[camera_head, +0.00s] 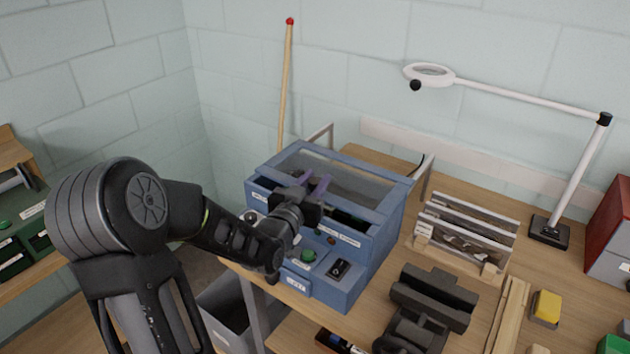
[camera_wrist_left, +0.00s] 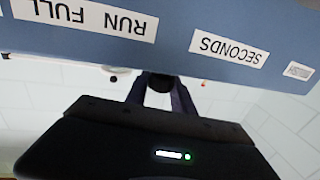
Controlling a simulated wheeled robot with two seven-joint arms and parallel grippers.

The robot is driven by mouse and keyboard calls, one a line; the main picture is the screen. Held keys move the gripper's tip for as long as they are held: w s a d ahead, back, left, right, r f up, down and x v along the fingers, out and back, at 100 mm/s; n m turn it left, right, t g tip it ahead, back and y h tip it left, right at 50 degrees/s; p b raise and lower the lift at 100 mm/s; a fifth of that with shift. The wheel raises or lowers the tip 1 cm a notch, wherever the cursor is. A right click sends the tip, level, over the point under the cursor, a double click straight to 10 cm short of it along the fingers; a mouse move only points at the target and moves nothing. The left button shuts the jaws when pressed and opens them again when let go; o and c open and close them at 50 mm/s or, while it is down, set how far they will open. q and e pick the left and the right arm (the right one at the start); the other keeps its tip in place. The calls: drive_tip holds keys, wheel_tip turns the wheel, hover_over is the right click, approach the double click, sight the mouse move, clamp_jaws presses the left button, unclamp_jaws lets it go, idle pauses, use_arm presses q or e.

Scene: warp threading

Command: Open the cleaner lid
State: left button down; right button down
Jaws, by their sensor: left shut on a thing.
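The cleaner (camera_head: 335,285) is a blue box on the bench in the head view, with labels and a green button on its front. Its lid (camera_head: 375,165) is a blue frame around a clear pane on top. A dark gap shows near the lid's front edge; I cannot tell if the lid is raised. My left gripper (camera_head: 316,185) reaches in from the left at the lid's front edge, its purple-grey fingers pointing away. In the left wrist view, the fingers (camera_wrist_left: 161,88) are shut around a small dark knob (camera_wrist_left: 161,80) beside a labelled blue face (camera_wrist_left: 175,40).
A white magnifier lamp (camera_head: 575,175) stands at the back right. A red-tipped pole (camera_head: 285,85) leans on the wall behind. A grey bin (camera_head: 232,310) is below the bench.

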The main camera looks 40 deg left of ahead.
sight(334, 171)
use_arm(q)
drive_tip(key=w+b, duration=0.3)
drive_tip(key=w, duration=0.1)
drive_tip(key=shift+f, duration=0.25)
drive_tip(key=shift+w+a+r, duration=0.1)
drive_tip(key=shift+w, duration=0.2)
drive_tip(key=shift+s+r, duration=0.1)
drive_tip(key=shift+r, duration=0.05)
drive_tip(key=c, duration=1.1)
unclamp_jaws()
